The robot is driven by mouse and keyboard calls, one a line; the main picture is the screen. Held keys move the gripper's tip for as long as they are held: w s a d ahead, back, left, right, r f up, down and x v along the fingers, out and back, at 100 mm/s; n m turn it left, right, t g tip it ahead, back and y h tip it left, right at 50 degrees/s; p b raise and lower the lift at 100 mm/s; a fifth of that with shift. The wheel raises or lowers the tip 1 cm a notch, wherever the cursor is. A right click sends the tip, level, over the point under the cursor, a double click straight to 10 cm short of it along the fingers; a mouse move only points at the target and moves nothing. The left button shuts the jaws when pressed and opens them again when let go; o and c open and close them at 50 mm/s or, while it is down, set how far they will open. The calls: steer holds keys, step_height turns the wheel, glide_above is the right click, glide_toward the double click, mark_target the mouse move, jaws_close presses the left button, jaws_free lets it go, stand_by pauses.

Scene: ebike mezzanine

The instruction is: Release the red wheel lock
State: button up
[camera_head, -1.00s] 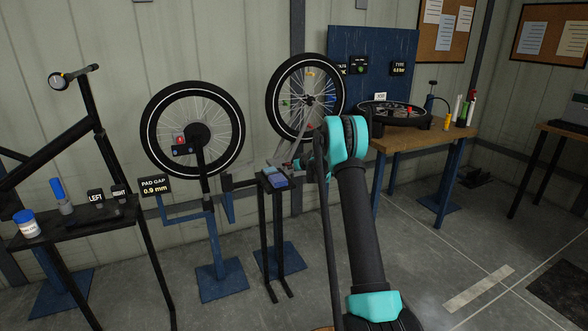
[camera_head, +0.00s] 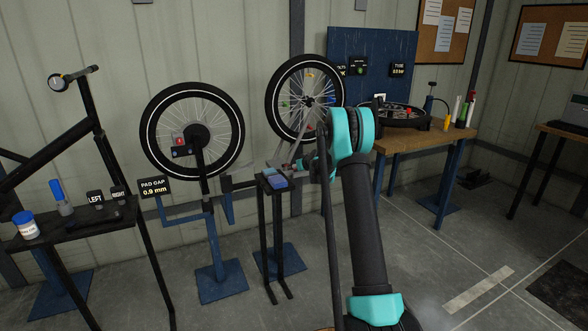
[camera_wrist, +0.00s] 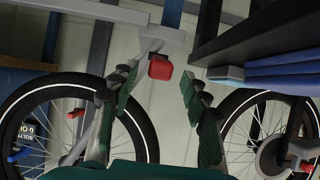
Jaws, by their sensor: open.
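In the wrist view a small red block (camera_wrist: 160,68), which looks like the red wheel lock, sits at the end of a grey bracket (camera_wrist: 152,42). My gripper (camera_wrist: 160,92) is open with its green-padded fingers on either side of the block in the picture. The fingers do not visibly touch it. In the head view my arm covers most of my gripper, and I cannot make out the block there.
A wheel on a blue stand (camera_head: 222,275) is at left, and another wheel (camera_head: 272,95) is behind my arm. A small stand with blue blocks (camera_head: 275,182) is beside my gripper. A wooden bench (camera_head: 432,137) is at right. Dark shelf edges (camera_wrist: 255,40) are close in the wrist view.

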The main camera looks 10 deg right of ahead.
steer(key=v, duration=0.8)
steer(key=shift+r, duration=0.1)
